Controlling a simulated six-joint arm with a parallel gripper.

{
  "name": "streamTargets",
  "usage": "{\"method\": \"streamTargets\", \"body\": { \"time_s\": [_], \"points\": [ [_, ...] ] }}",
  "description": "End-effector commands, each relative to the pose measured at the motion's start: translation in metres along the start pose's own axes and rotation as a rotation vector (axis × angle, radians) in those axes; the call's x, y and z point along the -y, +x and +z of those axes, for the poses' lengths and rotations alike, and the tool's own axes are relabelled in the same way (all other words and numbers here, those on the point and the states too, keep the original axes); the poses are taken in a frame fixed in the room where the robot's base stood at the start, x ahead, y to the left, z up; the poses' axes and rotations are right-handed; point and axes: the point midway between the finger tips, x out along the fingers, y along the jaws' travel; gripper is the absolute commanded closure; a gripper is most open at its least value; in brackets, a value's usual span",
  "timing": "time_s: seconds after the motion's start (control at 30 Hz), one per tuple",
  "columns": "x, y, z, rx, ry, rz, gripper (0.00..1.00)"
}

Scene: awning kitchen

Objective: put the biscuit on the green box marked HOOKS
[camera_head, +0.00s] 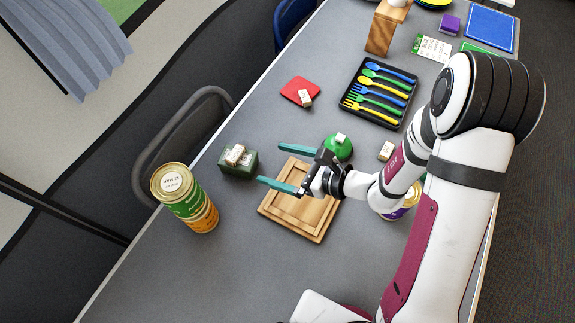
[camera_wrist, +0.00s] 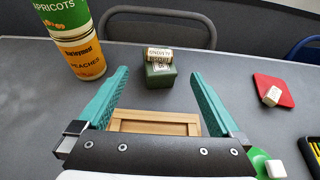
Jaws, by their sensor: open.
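The green box (camera_head: 240,168) stands on the grey table to the left of the wooden board. A small light-coloured block, the biscuit (camera_head: 235,155), rests on top of the box. In the wrist view the biscuit (camera_wrist: 158,54) shows lettering on its face and sits on the green box (camera_wrist: 160,76); the box's own marking is too small to read surely. My gripper (camera_head: 282,166) is open and empty above the board, its teal fingers pointing left toward the box. In the wrist view the box lies beyond and between the fingertips of my gripper (camera_wrist: 160,88), apart from them.
Stacked cans (camera_head: 190,205) stand left of the box. The wooden board (camera_head: 318,226) lies under my gripper. A red mat (camera_head: 299,90) with a small block, a green round object (camera_head: 338,149) and a black cutlery tray (camera_head: 379,92) lie further back. The table's front left is clear.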

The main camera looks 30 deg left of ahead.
Motion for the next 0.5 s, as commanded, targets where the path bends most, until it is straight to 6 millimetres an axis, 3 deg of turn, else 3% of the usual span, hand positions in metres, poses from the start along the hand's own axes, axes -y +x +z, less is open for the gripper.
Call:
{"method": "streamTargets", "body": {
  "time_s": [0.13,0.23,0.3,0.37,0.5],
  "points": [
    [-0.004,-0.008,0.014,0.01,-0.047,0.027,0.0],
    [-0.025,-0.039,0.054,0.011,-0.225,0.138,0.0],
    [-0.053,-0.076,0.075,-0.045,-0.408,0.249,0.0],
    [-0.078,-0.112,0.078,-0.147,-0.566,0.344,0.0],
    [-0.115,-0.196,0.052,-0.508,-0.845,0.496,0.0]
  ]
}}
